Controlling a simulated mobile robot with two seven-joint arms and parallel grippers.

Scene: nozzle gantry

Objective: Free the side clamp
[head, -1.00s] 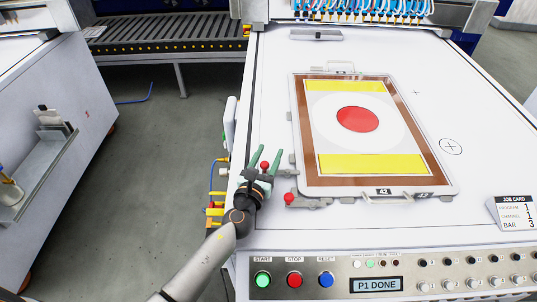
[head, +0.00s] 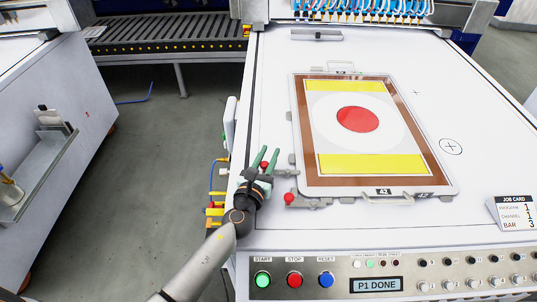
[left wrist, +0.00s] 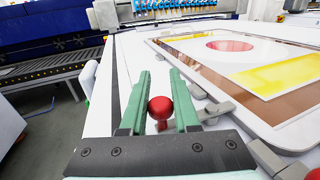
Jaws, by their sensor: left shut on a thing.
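The side clamp (head: 283,172) is a grey clamp at the left edge of the framed plate (head: 299,150), with a red ball knob (head: 264,165) on its lever. My left gripper (head: 267,157) has its green fingers shut on this knob. In the left wrist view the red knob (left wrist: 160,108) sits between the two fingers (left wrist: 160,85), with the grey clamp arm (left wrist: 214,111) just to the right, reaching the plate's edge. My right gripper is not in view.
The front panel has START, STOP and RESET buttons (head: 295,280) and a display (head: 376,285) reading P1 DONE. A job card (head: 510,213) stands at right.

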